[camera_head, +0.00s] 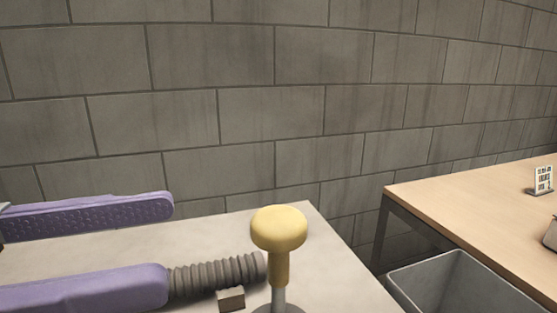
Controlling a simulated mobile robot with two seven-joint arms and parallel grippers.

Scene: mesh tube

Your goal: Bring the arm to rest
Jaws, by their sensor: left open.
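My left gripper (169,245) comes in from the left edge with its two long purple fingers wide apart. The upper finger shows a textured inner face. Nothing is held between the fingers; pale tabletop shows in the gap. A grey ribbed tube (215,275) lies on the pale table (215,228) at the tip of the lower finger. Its left end meets or passes behind that finger; I cannot tell whether they touch. My right gripper is not in view.
A yellow mushroom-shaped knob (279,230) on a metal post stands at the tube's right end. A grey bin (447,277) stands beside a wooden table (470,196) at right, with a small sign (543,178). A block wall (270,100) closes the back.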

